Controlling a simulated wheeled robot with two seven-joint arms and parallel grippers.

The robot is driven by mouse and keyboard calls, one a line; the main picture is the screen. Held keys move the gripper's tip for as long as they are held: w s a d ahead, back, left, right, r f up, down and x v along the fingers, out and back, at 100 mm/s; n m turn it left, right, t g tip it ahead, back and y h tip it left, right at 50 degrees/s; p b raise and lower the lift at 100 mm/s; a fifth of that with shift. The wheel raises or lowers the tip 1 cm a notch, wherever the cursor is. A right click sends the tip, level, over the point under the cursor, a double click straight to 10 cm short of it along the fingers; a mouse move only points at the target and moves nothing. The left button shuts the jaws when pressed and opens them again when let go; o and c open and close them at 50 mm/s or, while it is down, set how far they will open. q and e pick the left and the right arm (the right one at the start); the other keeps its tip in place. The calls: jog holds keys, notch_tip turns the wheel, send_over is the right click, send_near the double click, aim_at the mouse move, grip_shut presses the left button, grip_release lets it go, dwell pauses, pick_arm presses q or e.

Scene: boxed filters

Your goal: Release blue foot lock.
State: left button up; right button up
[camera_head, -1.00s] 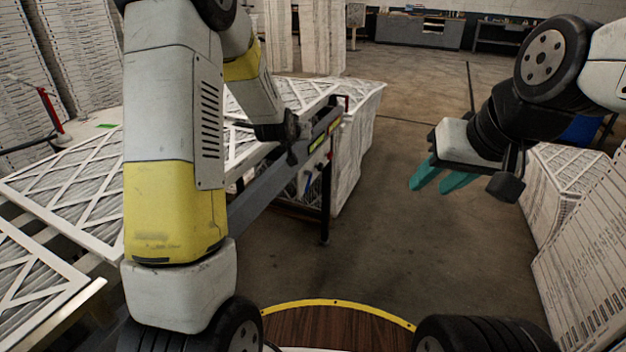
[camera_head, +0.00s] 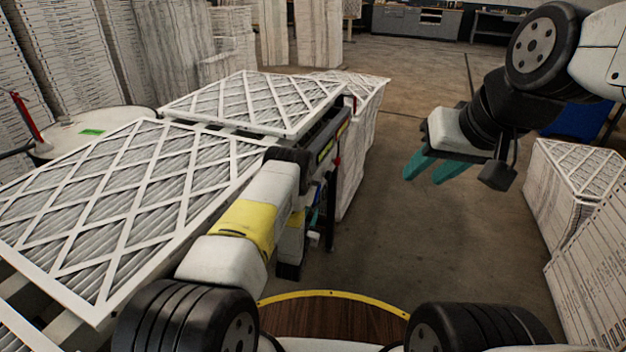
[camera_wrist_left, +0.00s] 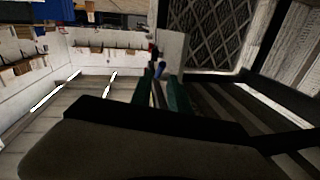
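The blue foot lock (camera_wrist_left: 161,68) shows as a small blue piece in the left wrist view, just beyond and between the teal fingertips of my left gripper (camera_wrist_left: 159,84). The fingers look apart, with a narrow gap; I cannot tell whether they touch the lock. In the head view, my left arm reaches down beside the conveyor's end, and its gripper (camera_head: 317,214) is small and partly hidden there. I cannot make out the lock clearly in that view. My right gripper (camera_head: 432,167) is open and empty above the floor, its teal fingers apart.
Flat pleated filters (camera_head: 130,190) lie on the conveyor at left, with another filter (camera_head: 255,100) farther along. A filter stack (camera_head: 360,140) stands behind the conveyor's end. More filter stacks (camera_head: 572,185) stand at right. The floor (camera_head: 430,240) in the middle is clear.

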aim_at(315, 203)
pick_arm(q)
jog(key=w, duration=0.5)
jog(key=w+d, duration=0.1)
jog(key=w, duration=0.1)
jog(key=shift+w+f, duration=0.1)
jog(key=shift+w, duration=0.3)
grip_shut()
dwell(1.1)
